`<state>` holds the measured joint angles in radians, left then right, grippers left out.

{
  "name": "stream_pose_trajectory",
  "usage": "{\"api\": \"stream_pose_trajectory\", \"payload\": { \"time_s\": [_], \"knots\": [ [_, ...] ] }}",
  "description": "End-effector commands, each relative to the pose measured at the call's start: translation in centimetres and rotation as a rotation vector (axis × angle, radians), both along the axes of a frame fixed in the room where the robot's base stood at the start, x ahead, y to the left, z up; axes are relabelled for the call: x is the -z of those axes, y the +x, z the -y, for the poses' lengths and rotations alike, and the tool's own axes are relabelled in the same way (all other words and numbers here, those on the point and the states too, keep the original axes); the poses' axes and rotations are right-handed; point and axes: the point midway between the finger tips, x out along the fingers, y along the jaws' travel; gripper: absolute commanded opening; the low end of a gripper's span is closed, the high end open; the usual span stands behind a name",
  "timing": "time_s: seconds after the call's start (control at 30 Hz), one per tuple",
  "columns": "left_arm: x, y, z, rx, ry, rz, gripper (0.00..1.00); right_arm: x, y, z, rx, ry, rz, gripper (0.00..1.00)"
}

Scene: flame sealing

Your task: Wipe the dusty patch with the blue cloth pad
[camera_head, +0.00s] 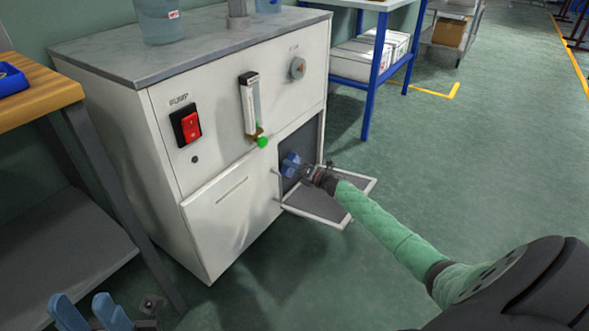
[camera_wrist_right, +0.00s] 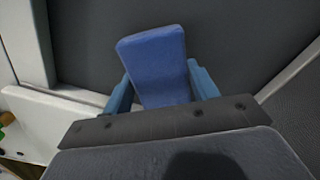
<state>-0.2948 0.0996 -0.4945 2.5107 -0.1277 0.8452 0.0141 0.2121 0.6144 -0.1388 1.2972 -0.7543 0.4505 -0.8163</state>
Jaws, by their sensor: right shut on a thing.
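In the right wrist view the blue cloth pad (camera_wrist_right: 155,62) is a darker blue block held between the two light blue fingers of my right gripper (camera_wrist_right: 162,88). My right gripper also shows in the head view (camera_head: 292,165), at the mouth of the open compartment (camera_head: 305,140) low in the white cabinet. The pad faces a dark grey panel (camera_wrist_right: 230,35); I cannot tell if it touches. I cannot make out the dusty patch. My left gripper (camera_head: 88,312) is open and empty at the bottom left of the head view, with its fingers apart.
The compartment's door (camera_head: 325,200) is folded down beneath my right wrist. The cabinet (camera_head: 240,215) front carries a red pump switch (camera_head: 190,126), a flow meter with a green knob (camera_head: 262,142) and a dial (camera_head: 298,68). A wooden-topped bench (camera_head: 40,90) stands left.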

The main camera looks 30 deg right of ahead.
Motion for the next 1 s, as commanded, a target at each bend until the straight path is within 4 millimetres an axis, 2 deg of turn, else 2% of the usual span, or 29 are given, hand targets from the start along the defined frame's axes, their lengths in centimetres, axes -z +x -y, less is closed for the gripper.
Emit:
{"api": "stream_pose_trajectory", "payload": {
  "time_s": [1.0],
  "knots": [
    [0.5, 0.1, 0.0, -0.002, -0.003, 0.003, 0.31, 0.0, 1.3, -0.2, 0.001, -0.001, 0.001, 0.34]
  ]
}}
